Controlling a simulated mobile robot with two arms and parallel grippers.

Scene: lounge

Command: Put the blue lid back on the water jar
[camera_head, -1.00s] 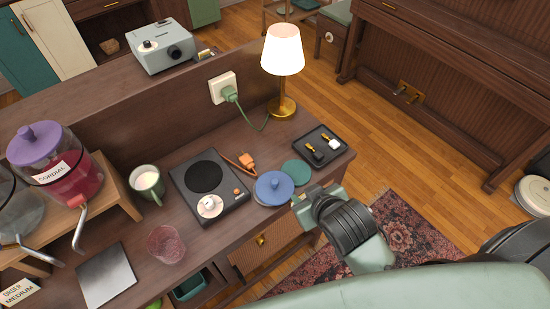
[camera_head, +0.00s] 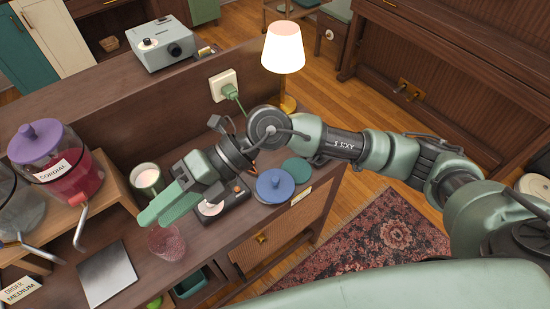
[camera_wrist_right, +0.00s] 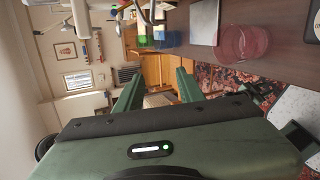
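The blue lid (camera_head: 275,186) lies on the right part of the counter, knob up, beside a dark green disc. The water jar (camera_head: 17,207) stands at the left edge of the head view on a wooden riser; it is clear, cut off by the frame, and its top shows only in part. My right gripper (camera_head: 156,209) is in the air above the counter, between the mug and the pink glass, well left of the lid. In the right wrist view its two green fingers (camera_wrist_right: 158,88) are apart with nothing between them. My left gripper is not in view.
The cordial jar (camera_head: 62,172) with a purple lid stands right of the water jar.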

